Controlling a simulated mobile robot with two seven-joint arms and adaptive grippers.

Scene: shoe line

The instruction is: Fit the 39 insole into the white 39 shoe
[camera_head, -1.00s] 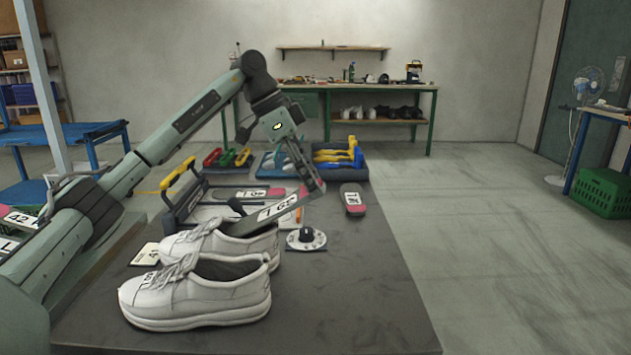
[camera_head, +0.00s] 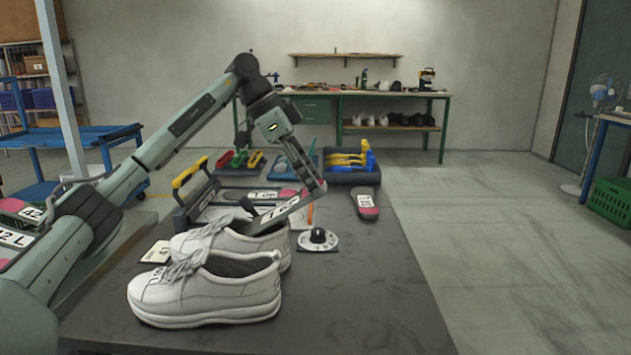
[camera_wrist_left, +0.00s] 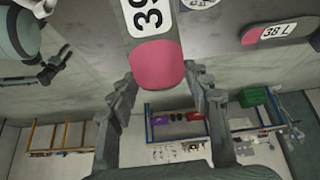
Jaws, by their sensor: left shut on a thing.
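My left gripper (camera_head: 318,188) is shut on the pink heel end of the 39 insole (camera_head: 278,215), a dark strip with a white label. In the left wrist view the label on the insole (camera_wrist_left: 155,65) reads 39. The insole slants down to the left. Its lower end is at the opening of the far white shoe (camera_head: 272,250), and how deep it reaches inside is hidden. The near white shoe (camera_head: 205,295) stands in front, upright, its toe to the left, and partly covers the far shoe. My right gripper does not show.
A dial (camera_head: 318,239) lies right of the shoes, and a pink-ended insole (camera_head: 366,205) lies behind it. A tool caddy with a yellow handle (camera_head: 190,172) stands behind left. A blue bin (camera_head: 350,176) is at the back. The right front of the table is clear.

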